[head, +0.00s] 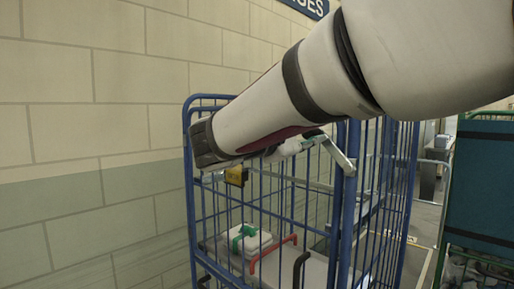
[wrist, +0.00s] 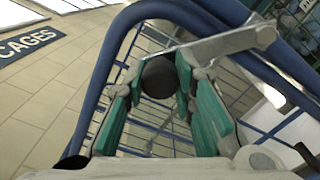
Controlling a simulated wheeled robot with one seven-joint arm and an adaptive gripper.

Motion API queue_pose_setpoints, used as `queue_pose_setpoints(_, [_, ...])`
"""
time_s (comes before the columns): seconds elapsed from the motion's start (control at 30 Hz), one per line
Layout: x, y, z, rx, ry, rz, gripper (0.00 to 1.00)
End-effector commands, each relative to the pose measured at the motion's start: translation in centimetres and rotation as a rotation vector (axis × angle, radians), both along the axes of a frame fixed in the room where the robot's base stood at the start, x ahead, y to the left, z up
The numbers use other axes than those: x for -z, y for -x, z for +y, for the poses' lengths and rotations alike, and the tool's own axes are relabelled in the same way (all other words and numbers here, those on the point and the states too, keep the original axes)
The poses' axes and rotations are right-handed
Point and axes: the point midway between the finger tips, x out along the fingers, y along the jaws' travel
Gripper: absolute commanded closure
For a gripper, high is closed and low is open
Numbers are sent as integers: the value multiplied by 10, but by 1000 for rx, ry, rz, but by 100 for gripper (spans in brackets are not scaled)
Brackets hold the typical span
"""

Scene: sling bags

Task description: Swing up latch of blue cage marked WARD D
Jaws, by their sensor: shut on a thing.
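The blue cage (head: 353,200) stands against the wall, its bars upright. A yellow label (head: 236,176) hangs on its front; I cannot read it. A grey latch arm (head: 343,158) slants from the front post up toward my gripper (head: 300,146), which my arm partly hides. In the wrist view the teal fingers of my gripper (wrist: 160,76) stand on both sides of a round black knob (wrist: 158,77), shut on it. The grey latch arm (wrist: 225,43) runs from the fingers to a pivot at the blue post. The exact finger contact is partly hidden.
White packages with green bands (head: 246,240) lie inside the cage, near a red handle (head: 272,252). A teal-panelled green cage (head: 480,185) stands to the right, across a narrow gap. The block wall (head: 90,130) is close on the left.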

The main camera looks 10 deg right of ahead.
Motion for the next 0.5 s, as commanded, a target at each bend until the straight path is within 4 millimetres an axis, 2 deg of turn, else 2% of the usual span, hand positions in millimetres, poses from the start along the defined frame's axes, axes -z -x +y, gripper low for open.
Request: queue_pose_setpoints(0.5, [-25, 33, -26, 2, -285, -396, 100])
